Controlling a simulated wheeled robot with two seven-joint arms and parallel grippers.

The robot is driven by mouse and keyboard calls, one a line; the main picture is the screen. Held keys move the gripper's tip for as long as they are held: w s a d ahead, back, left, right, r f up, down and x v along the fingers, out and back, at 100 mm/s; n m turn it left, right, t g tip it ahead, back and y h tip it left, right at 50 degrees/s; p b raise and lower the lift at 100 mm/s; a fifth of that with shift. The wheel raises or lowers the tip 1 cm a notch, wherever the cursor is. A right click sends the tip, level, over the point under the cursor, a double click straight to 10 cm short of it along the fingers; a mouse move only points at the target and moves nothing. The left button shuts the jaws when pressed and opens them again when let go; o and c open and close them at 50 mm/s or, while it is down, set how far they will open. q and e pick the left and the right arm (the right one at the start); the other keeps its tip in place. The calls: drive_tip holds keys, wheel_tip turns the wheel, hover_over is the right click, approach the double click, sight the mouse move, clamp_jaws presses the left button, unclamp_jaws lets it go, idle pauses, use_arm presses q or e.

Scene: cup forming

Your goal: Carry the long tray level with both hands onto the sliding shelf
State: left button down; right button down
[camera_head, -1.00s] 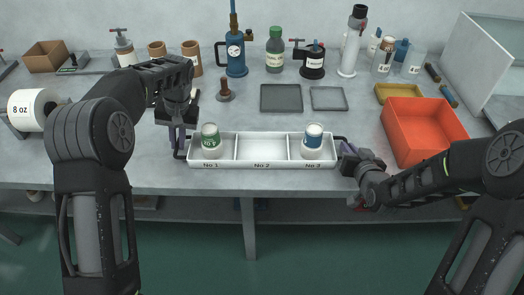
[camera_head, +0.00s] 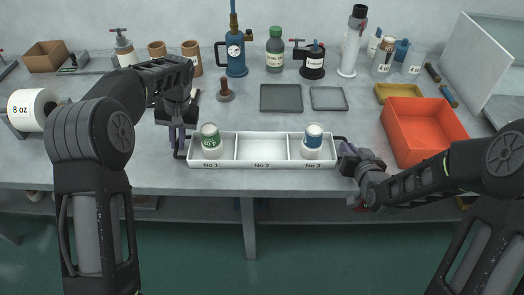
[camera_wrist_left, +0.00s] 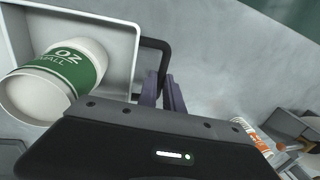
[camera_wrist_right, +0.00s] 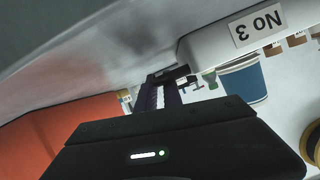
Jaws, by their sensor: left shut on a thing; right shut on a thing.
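The long white tray (camera_head: 262,166) lies across the front part of the bench, with three compartments labelled No 1, No 2 and No 3. A cup with a green band (camera_head: 211,143) stands in No 1 and a cup with a blue band (camera_head: 312,141) in No 3; No 2 is empty. My left gripper (camera_head: 180,140) is shut on the tray's left black handle (camera_wrist_left: 152,62). My right gripper (camera_head: 345,152) is shut on the handle at the right end; in the right wrist view its fingers (camera_wrist_right: 160,92) are beside the No 3 end. The sliding shelf is not identifiable.
Two flat grey trays (camera_head: 281,98) lie behind the long tray. A paper roll (camera_head: 32,108) is at the left. Bottles and pots line the back, including a blue canister (camera_head: 236,56).

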use_arm(q)
drive_tip(key=shift+r, duration=0.1)
